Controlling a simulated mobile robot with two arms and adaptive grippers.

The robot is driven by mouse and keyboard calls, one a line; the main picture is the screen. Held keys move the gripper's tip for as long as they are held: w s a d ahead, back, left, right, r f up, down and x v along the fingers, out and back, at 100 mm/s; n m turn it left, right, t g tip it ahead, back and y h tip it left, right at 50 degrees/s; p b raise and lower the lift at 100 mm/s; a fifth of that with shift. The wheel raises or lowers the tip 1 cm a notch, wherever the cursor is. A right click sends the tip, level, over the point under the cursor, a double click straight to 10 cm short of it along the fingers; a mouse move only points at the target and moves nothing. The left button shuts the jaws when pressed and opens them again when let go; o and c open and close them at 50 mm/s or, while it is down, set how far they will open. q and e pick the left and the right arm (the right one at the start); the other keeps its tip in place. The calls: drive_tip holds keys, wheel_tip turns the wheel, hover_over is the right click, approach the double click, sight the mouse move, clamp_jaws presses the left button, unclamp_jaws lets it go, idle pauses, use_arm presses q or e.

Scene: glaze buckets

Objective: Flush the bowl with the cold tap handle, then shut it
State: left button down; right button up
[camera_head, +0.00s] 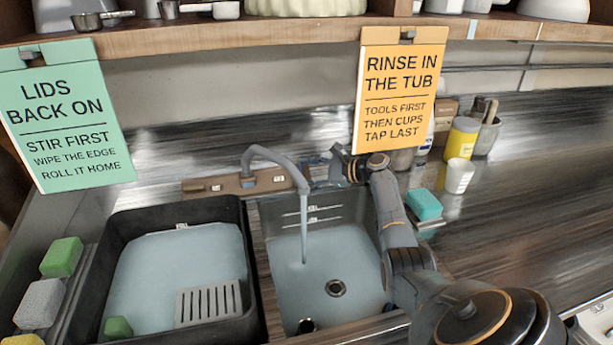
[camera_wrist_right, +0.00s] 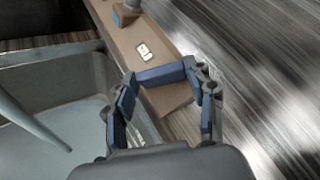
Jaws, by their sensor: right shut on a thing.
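The tap's grey spout (camera_head: 272,155) arches over the right-hand sink bowl (camera_head: 335,212), and a stream of water (camera_head: 304,230) runs from it into the bowl. The bowl's round drain (camera_head: 336,288) shows at the bottom. My right gripper (camera_head: 343,165) is at the right end of the wooden tap ledge (camera_head: 225,185). In the right wrist view, my right gripper (camera_wrist_right: 165,105) is shut on the blue cold tap handle (camera_wrist_right: 160,75), which lies crosswise between its fingers. The fingers hide much of the handle in the head view. My left gripper is not in view.
A dark tub (camera_head: 112,235) with pale liquid and a grate stands left of the bowl, with sponges (camera_head: 62,257) beside it. A teal sponge (camera_head: 424,204), a white cup (camera_head: 459,176) and a yellow jar (camera_head: 461,140) are on the right. Signs hang from the shelf above.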

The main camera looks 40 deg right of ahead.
idle(0.4)
drive_tip(key=o, duration=1.2)
drive_tip(key=shift+w+a, duration=0.1)
drive_tip(key=shift+w, duration=0.05)
drive_tip(key=shift+c, duration=0.2)
